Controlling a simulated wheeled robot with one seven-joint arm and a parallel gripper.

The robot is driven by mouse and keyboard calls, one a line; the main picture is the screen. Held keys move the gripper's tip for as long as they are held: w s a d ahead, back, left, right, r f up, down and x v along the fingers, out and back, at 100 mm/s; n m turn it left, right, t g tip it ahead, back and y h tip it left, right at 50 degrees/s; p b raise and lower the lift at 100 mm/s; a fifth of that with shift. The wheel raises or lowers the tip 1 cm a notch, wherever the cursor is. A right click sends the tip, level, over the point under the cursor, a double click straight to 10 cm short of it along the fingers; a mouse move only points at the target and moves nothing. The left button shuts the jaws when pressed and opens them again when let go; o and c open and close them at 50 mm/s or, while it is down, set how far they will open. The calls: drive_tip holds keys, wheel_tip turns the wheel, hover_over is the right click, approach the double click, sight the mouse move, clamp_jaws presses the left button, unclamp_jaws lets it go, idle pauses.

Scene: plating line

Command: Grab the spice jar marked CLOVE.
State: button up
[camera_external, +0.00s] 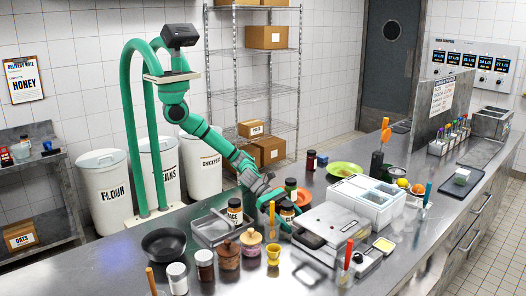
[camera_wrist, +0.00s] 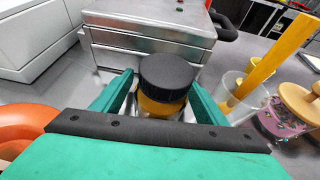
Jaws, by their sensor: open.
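A jar with a black lid (camera_wrist: 167,75) and amber contents stands upright between the two green fingers of my gripper (camera_wrist: 162,92) in the wrist view. The fingers are open on either side of it, and I cannot see them pressing on it. In the outside view this jar (camera_external: 287,210) is beside my gripper (camera_external: 279,213) on the steel counter. It has a pale label that is too small to read surely. Another black-lidded jar (camera_external: 235,212) with a label that seems to end in ACE stands to the left. I cannot read CLOVE clearly on any jar.
A clear cup (camera_wrist: 243,95) with a yellow-handled tool stands close to the right of my fingers, and a wooden-lidded patterned jar (camera_wrist: 290,112) beyond it. A metal box (camera_wrist: 140,45) is ahead. A black pan (camera_external: 164,243) and several jars line the counter's front left.

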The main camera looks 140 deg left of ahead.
drive_tip(key=c, duration=1.3)
